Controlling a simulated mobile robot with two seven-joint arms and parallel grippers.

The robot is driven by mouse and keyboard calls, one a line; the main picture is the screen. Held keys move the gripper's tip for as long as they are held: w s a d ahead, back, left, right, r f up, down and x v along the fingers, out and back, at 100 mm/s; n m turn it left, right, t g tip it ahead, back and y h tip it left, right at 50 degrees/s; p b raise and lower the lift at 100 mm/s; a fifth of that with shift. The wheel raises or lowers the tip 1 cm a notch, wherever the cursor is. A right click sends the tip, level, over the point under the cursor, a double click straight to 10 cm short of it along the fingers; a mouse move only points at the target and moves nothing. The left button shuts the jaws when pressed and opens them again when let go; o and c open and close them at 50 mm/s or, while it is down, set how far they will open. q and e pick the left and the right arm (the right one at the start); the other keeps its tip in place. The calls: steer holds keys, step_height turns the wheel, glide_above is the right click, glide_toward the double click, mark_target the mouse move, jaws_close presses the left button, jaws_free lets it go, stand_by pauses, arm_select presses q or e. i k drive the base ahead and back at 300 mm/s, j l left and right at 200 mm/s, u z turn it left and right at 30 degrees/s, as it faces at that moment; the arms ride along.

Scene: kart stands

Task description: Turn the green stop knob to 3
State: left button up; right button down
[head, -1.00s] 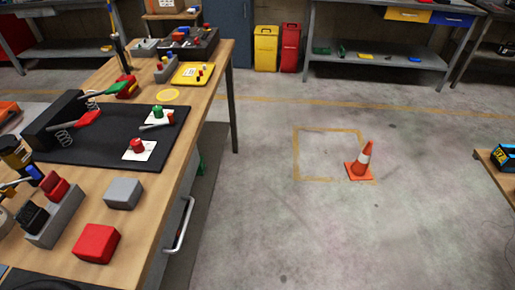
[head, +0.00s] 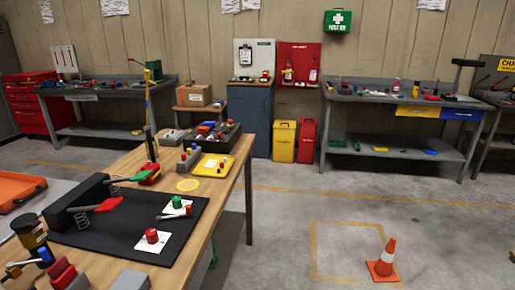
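The green knob (head: 177,202) sits on a white card (head: 168,210) on the black mat (head: 118,243) on the wooden workbench at the left. A grey lever or tool lies right beside it. The markings on the card are too small to read, so the knob's setting cannot be told. A red knob (head: 152,236) sits on a second white card nearer to me on the same mat. Neither of my grippers shows in the head view.
Red and green pedals on springs stand at the mat's left. A yellow tray (head: 213,165) and a dark parts tray (head: 212,136) lie farther back. An orange cone (head: 384,262) stands on the floor at the right. The floor right of the workbench (head: 218,215) is mostly clear.

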mark_target(176, 201)
steer(key=u, duration=1.25)
steer(key=i+l, duration=0.15)
steer(key=l, duration=0.15)
steer(key=i+l, duration=0.1)
steer(key=l, duration=0.2)
steer(key=i+l, duration=0.15)
steer(key=l, duration=0.15)
steer(key=l+z, duration=0.05)
